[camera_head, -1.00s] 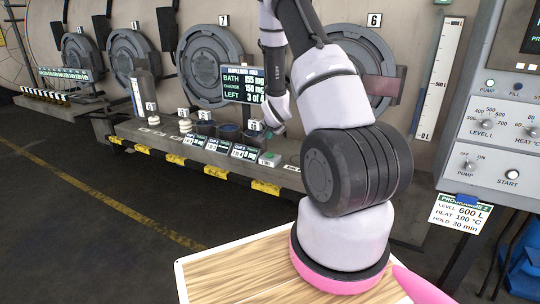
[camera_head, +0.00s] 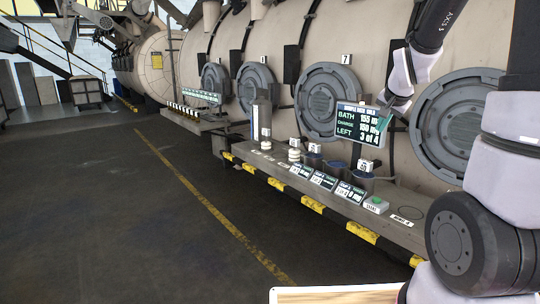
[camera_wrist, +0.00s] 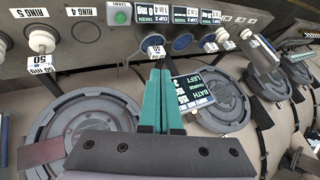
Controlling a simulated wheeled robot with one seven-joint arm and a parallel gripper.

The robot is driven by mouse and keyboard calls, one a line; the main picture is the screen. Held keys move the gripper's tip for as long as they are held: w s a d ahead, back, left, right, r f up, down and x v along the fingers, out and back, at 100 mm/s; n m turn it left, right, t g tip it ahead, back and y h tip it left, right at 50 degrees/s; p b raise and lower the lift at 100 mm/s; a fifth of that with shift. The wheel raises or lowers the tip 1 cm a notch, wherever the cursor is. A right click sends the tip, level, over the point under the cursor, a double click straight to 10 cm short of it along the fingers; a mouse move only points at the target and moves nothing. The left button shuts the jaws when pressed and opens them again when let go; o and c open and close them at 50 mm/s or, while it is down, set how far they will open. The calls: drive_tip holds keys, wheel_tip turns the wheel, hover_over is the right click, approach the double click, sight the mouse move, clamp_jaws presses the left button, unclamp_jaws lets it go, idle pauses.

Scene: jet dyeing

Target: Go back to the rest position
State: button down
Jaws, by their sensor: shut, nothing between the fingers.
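My gripper (camera_wrist: 160,105) shows in the wrist view with its two teal fingers together and nothing between them. Its tips point toward the ledge, apart from the cups. The display board (camera_head: 362,122) reads BATH 155, CHARGE 150, LEFT 3 of 4. It also shows beside the fingers in the wrist view (camera_wrist: 193,91).
The ledge (camera_head: 320,205) with yellow-black edging carries cups (camera_head: 336,168), a green start button (camera_head: 376,204) and small labelled screens (camera_head: 322,180). Round machine doors (camera_head: 330,97) line the wall behind. The dark floor (camera_head: 130,220) at left is clear, with a yellow line.

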drive_tip(key=s+a+r+n+y, duration=0.1)
drive_tip(key=s+a+r, duration=0.2)
drive_tip(key=s, duration=0.5)
drive_tip(key=s+a+r+n+y, duration=0.1)
drive_tip(key=s+a+r+n, duration=0.1)
drive_tip(key=s, duration=0.6)
drive_tip(key=s+a+r+n, duration=0.2)
drive_tip(key=s+a+r, duration=0.2)
drive_tip(key=s, duration=0.4)
drive_tip(key=shift+s+a+r+g+y, duration=0.25)
drive_tip(key=shift+r+g+y, duration=0.15)
drive_tip(key=shift+r, duration=0.5)
